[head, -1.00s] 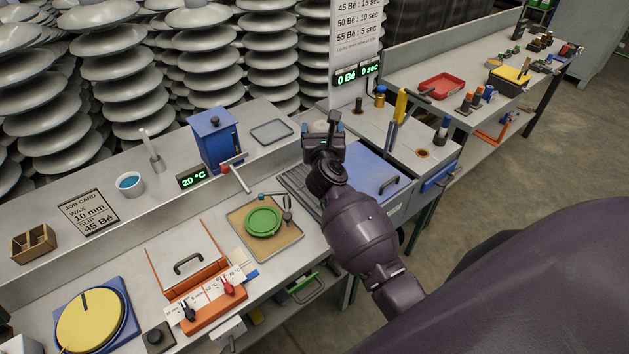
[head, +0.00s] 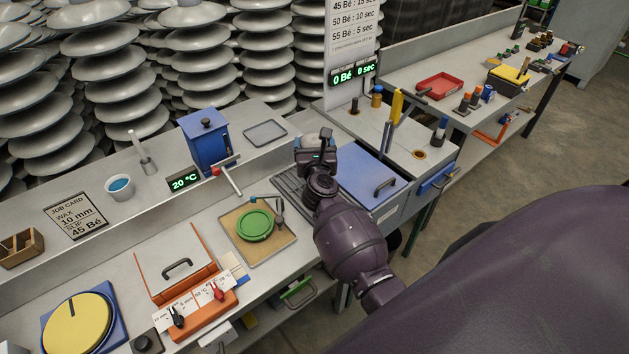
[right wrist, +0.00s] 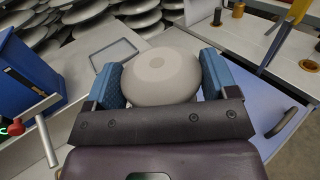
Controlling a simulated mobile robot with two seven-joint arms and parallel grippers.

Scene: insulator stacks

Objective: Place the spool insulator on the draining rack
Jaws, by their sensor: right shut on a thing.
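The spool insulator (right wrist: 160,76) is a pale grey rounded piece in the right wrist view. My right gripper (right wrist: 162,80) is shut on it, with a blue padded finger on each side. In the head view my right gripper (head: 316,148) is over the draining rack (head: 290,192), a dark ribbed grid left of the blue lid. I cannot tell the gap between insulator and rack. My left gripper is not in view.
A blue lid with a handle (head: 372,178) lies right of the rack. A blue tank (head: 207,142) with a tap stands behind left. A green disc (head: 255,225) sits on a tan tray (head: 282,238). A grey tray (head: 265,132) lies on the back ledge.

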